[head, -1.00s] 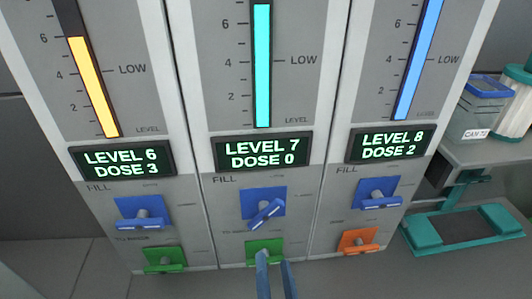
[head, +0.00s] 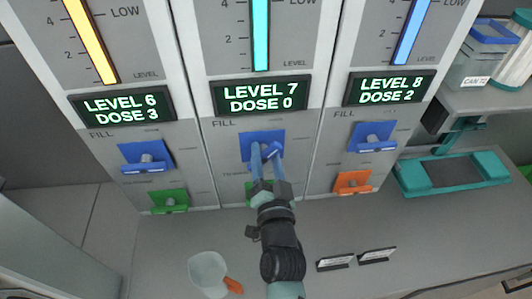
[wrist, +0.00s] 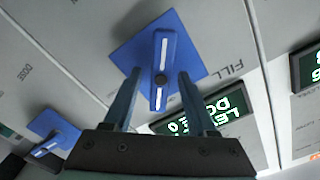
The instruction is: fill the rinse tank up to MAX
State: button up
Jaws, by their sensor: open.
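Three tank columns stand side by side, each with a level gauge, a display and valves. The middle display (head: 260,97) reads LEVEL 7, DOSE 0, under a cyan gauge bar (head: 261,35). Below it is a blue FILL valve with a slanted handle (head: 273,149). My gripper (head: 266,152) is open at this valve. In the wrist view its fingers (wrist: 159,78) stand on either side of the blue handle (wrist: 163,55), with gaps visible. The MAX mark is out of view, and I cannot read which column is the rinse tank.
The left display (head: 122,104) reads LEVEL 6, DOSE 3; the right display (head: 389,88) reads LEVEL 8, DOSE 2. Green (head: 169,201) and orange (head: 352,182) lower valves sit nearby. A pale cup (head: 207,273) lies on the counter. A teal tray (head: 408,174) is at right.

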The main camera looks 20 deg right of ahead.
jog(key=shift+w+d, duration=0.1)
jog(key=shift+w, duration=0.3)
grip_shut()
jog(key=shift+m, duration=0.4)
jog(key=m, duration=0.4)
jog(key=shift+f, duration=0.15)
jog(key=shift+d+f+m, duration=0.1)
jog(key=shift+m, duration=2.3)
